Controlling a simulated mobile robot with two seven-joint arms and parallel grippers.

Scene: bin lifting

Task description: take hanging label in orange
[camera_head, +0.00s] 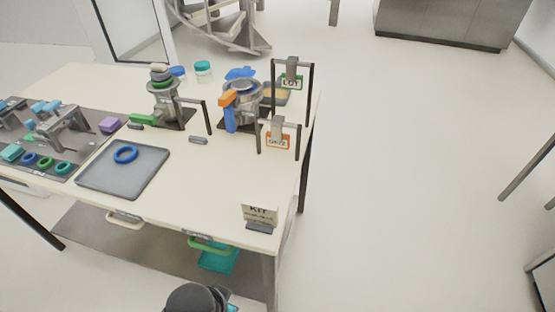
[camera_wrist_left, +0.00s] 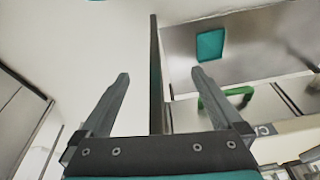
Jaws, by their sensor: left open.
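The orange-framed hanging label (camera_head: 277,141) hangs from a grey clip on a dark stand at the right side of the table in the head view. A second label with a green frame (camera_head: 291,82) hangs on another dark stand behind it. My left gripper (camera_wrist_left: 161,73) is open and empty in the left wrist view, with a dark table leg (camera_wrist_left: 155,60) showing beyond the gap between its fingers. The orange label is not in the left wrist view. A dark part of my arm shows at the bottom of the head view. My right gripper is not in view.
A KIT sign (camera_head: 260,214) stands at the table's near right corner. A grey tray (camera_head: 105,183) holds a blue ring. Two metal fittings with coloured handles stand near the labels. A teal bin (camera_head: 218,261) is on the lower shelf.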

